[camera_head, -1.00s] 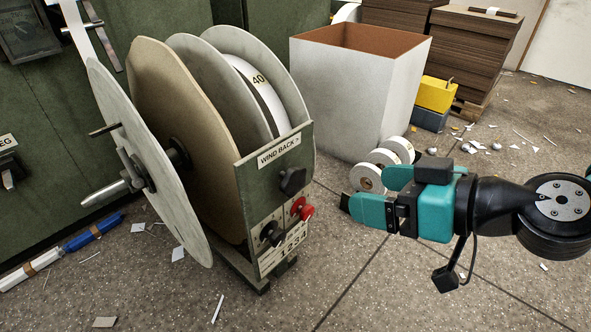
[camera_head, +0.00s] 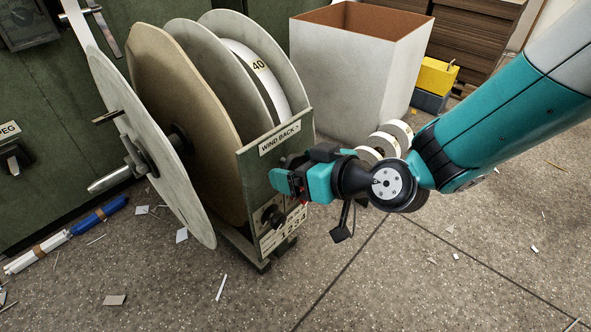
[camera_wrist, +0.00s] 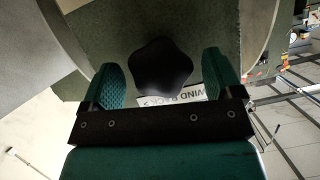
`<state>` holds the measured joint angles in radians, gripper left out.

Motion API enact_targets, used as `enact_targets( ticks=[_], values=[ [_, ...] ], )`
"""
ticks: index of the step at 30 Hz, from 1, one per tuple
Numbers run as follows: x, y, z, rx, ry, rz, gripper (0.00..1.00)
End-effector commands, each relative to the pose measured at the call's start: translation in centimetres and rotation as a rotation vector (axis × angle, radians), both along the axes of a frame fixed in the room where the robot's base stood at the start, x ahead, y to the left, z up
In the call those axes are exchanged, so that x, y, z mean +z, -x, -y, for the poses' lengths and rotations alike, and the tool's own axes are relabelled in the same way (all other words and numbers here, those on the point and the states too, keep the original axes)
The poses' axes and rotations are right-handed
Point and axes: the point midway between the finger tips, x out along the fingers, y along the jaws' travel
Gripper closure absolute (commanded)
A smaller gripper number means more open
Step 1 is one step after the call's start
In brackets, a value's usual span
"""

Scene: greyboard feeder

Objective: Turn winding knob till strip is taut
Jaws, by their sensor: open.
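The winding knob (camera_wrist: 160,68) is black and lobed. In the wrist view it sits between my two open fingers, with a gap visible on either side. In the head view my gripper (camera_head: 279,178) is at the green panel (camera_head: 256,160) under the "WIND BACK" label (camera_head: 279,140) and hides the knob. A white strip (camera_head: 76,22) runs down at the upper left towards the large reel (camera_head: 150,150). I cannot tell how tight it is. A white strip roll marked 40 (camera_head: 262,75) sits between grey discs.
A black knob (camera_head: 271,214) and number plate (camera_head: 290,228) sit lower on the panel; a red knob there is mostly hidden. A large white box (camera_head: 350,85) stands behind, with small white rolls (camera_head: 398,132) by it. The front floor is open, with scraps.

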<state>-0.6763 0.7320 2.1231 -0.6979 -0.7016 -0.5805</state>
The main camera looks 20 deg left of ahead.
Motion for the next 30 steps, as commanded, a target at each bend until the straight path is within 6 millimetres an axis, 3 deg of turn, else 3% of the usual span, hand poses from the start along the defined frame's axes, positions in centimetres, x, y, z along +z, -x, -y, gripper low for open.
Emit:
enact_targets(
  ticks=[12,18,23,30],
  values=[
    [-0.28,-0.28,-0.77,-0.001,0.000,0.000,0.17],
    [-0.27,-0.28,-0.75,-0.001,0.000,0.000,0.63],
    [-0.31,-0.33,-0.70,-0.002,-0.012,-0.032,0.64],
    [-0.32,-0.38,-0.67,-0.002,-0.108,-0.264,0.64]
  ],
)
